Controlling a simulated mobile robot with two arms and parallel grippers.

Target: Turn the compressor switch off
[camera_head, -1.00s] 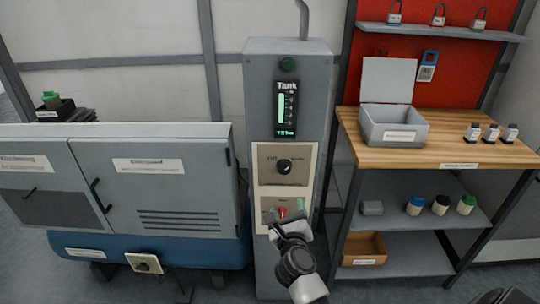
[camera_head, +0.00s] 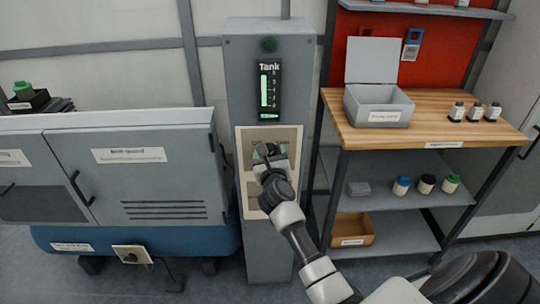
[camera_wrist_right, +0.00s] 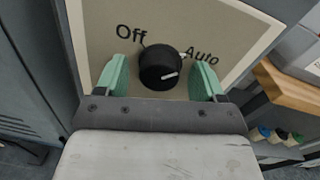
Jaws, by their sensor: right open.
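The compressor switch is a round black knob (camera_wrist_right: 160,66) on a cream panel, with "Off" printed at its upper left and "Auto" at its right. A white mark on the knob's face points to the right, towards the Auto side. My right gripper (camera_head: 270,152) is in front of this panel in the head view and mostly hides the knob there. In the right wrist view its two green finger pads stand apart, one on each side of the knob. I cannot tell whether they touch it. My left gripper is not in view.
The switch panel is on a tall grey cabinet (camera_head: 233,95) with a lit Tank gauge (camera_head: 270,92). A grey compressor housing (camera_head: 150,185) stands to its left. A wooden-topped workbench (camera_head: 440,133) with an open grey box (camera_head: 378,105) stands to its right.

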